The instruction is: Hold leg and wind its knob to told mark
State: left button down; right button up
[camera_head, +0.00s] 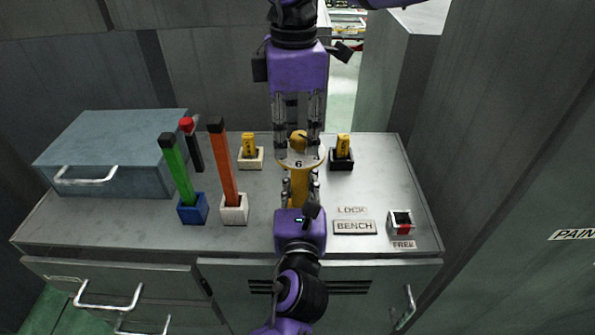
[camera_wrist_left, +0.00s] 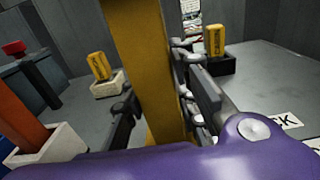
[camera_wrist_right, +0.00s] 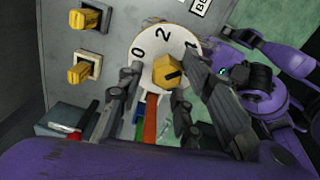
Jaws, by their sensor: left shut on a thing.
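The yellow leg (camera_head: 299,187) stands upright on the bench. It fills the middle of the left wrist view (camera_wrist_left: 145,70). My left gripper (camera_head: 299,190) is shut around its post from the front. A pale dial with numbers (camera_head: 300,163) tops the leg, its 6 facing the head camera. The right wrist view shows 0, 2 and a partly hidden mark on the dial (camera_wrist_right: 150,50). The yellow knob (camera_wrist_right: 172,70), with a dark mark on its face, sits at the dial's centre. My right gripper (camera_wrist_right: 162,75) is open, its fingers on either side of the knob.
Two yellow pieces stand in a white holder (camera_head: 250,163) and a black holder (camera_head: 342,164) beside the leg. Green and orange bars stand in blue (camera_head: 193,212) and white (camera_head: 234,214) holders. A blue-grey box (camera_head: 115,150) is left. A LOCK/BENCH/FREE switch (camera_head: 401,222) is front right.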

jog(key=shift+o, duration=0.3)
jog(key=shift+d, duration=0.1)
jog(key=n, duration=0.3)
jog(key=shift+s+n, duration=0.1)
jog(key=shift+n, duration=0.2)
jog(key=c, duration=1)
jog(key=o, duration=1)
jog(key=shift+r, duration=3.5)
